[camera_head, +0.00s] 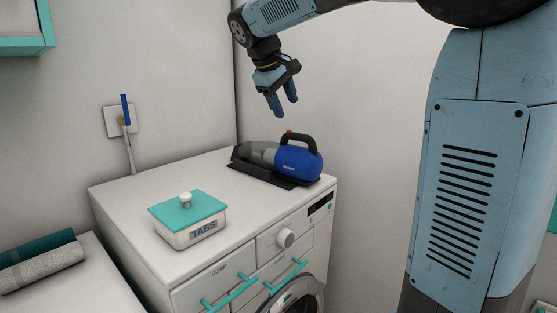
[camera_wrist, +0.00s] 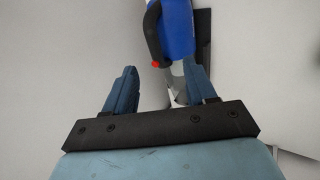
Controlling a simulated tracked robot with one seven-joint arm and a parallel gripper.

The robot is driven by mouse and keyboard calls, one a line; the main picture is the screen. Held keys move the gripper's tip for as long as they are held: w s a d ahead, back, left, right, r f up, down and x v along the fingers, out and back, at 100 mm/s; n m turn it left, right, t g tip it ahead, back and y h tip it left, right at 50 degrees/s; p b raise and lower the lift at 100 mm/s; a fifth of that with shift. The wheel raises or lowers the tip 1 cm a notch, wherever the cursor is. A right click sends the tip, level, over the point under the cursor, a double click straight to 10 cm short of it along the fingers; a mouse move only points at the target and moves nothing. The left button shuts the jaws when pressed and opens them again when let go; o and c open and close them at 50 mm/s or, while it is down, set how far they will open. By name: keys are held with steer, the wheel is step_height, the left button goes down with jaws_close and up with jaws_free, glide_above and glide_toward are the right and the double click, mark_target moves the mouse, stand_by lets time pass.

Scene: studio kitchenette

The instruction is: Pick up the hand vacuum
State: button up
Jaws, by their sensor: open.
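The hand vacuum (camera_head: 297,162) has a blue body, a black handle with a red button and a grey nozzle end. It lies on a black base (camera_head: 257,172) at the back right of the white washing machine top. My gripper (camera_head: 284,108) is open and empty, pointing down, above the vacuum and apart from it. In the wrist view the vacuum (camera_wrist: 178,30) is at the top, partly cut off by the frame edge and partly behind the right finger. The open fingers (camera_wrist: 155,85) show below it there.
A white box with a teal lid (camera_head: 188,212), marked TABS, stands on the washing machine top (camera_head: 135,187) left of the vacuum. Walls rise behind the machine. A socket with a blue plug (camera_head: 124,115) is on the left wall. Rolled towels (camera_head: 40,262) lie at lower left.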

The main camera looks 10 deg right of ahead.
mark_target(294, 134)
steer(key=w+x, duration=0.1)
steer(key=x, duration=0.3)
steer(key=w+x, duration=0.1)
steer(key=x, duration=0.4)
steer(key=w+x, duration=0.1)
steer(key=x, duration=0.4)
steer(key=shift+a+r, duration=0.4)
steer(key=shift+r, duration=0.05)
jaws_close()
steer(key=shift+r, duration=0.1)
